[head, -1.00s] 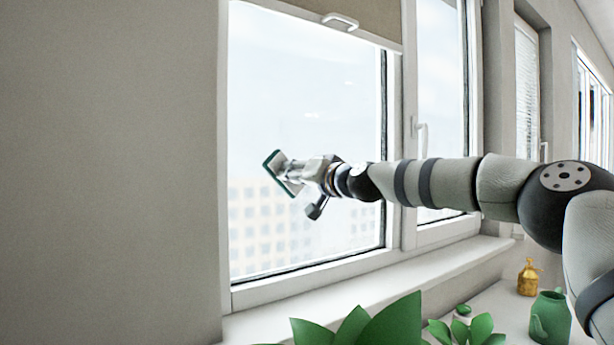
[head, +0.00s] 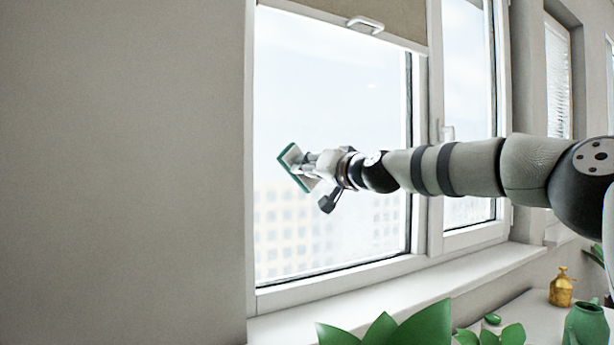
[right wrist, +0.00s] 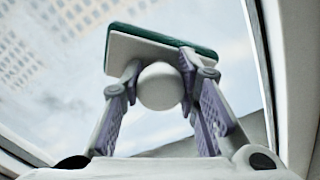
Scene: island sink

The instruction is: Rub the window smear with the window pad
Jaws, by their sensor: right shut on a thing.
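The window pad (head: 294,169) is a flat pale block with a dark green layer on its far face and a round white knob, seen in the right wrist view (right wrist: 160,86). My right gripper (head: 307,167) is shut on the knob, one finger on each side. The pad is tilted and stands in front of the left window pane (head: 330,110); I cannot tell whether it touches the glass. I cannot make out the smear clearly; only a faint bright spot shows on the pane right of and above the pad. My left gripper is not in view.
A window sill (head: 400,295) runs below the pane, with large green leaves (head: 400,325) in front. A blind (head: 375,22) covers the window top. Plain wall is at left.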

